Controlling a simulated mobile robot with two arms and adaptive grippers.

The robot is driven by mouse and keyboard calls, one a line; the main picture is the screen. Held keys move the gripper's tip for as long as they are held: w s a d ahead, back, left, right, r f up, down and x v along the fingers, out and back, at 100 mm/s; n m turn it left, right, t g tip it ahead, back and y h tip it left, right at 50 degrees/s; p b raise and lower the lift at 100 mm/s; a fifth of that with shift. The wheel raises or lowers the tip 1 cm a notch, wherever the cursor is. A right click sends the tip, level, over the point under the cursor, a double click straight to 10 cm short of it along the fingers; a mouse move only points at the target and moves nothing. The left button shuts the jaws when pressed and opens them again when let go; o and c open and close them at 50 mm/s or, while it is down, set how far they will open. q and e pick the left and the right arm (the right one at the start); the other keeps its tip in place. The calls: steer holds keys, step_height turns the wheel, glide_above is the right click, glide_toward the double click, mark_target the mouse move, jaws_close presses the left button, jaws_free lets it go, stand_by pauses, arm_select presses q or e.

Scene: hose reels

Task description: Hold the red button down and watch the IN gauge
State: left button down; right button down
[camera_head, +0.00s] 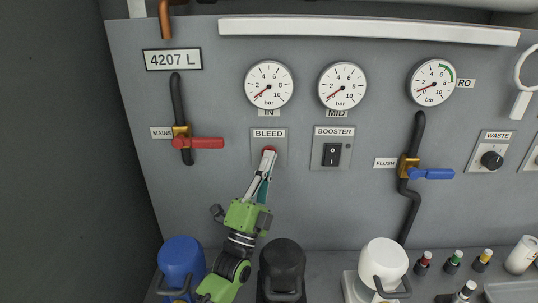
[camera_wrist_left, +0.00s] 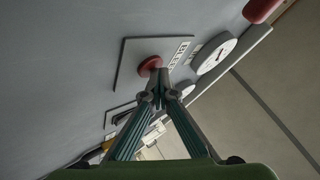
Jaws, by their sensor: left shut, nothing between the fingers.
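The red button (camera_head: 269,150) sits on the grey BLEED plate (camera_head: 257,146), below the IN gauge (camera_head: 269,84). The IN gauge's red needle points to the lower left, near the zero end of the bar scale. My left gripper (camera_head: 268,157) is shut and empty, its tips at the button's lower edge. In the left wrist view the red button (camera_wrist_left: 150,64) shows just beyond the closed fingertips (camera_wrist_left: 159,82). The tips look touching or very close; I cannot tell whether the button is pressed in. My right gripper is not in view.
The MID gauge (camera_head: 343,86) and RO gauge (camera_head: 432,83) are to the right. The BOOSTER switch (camera_head: 332,154) is right of the button, and the red MAINS handle (camera_head: 205,143) is left. Blue (camera_head: 182,260), black (camera_head: 283,265) and white (camera_head: 383,264) containers stand below.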

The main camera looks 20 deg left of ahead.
arm_select(q)
steer(key=shift+s, duration=0.1)
stand_by(0.6)
steer(key=shift+s+d+p, duration=0.25)
steer(key=shift+s+p, duration=0.25)
steer(key=shift+s, duration=0.3)
steer(key=s+p, duration=0.1)
steer(key=s, duration=0.1)
steer(key=s+d+p, duration=0.1)
steer(key=s, duration=0.1)
steer(key=shift+s+d, duration=0.2)
steer(key=shift+s, duration=0.2)
steer(key=shift+f, duration=0.1)
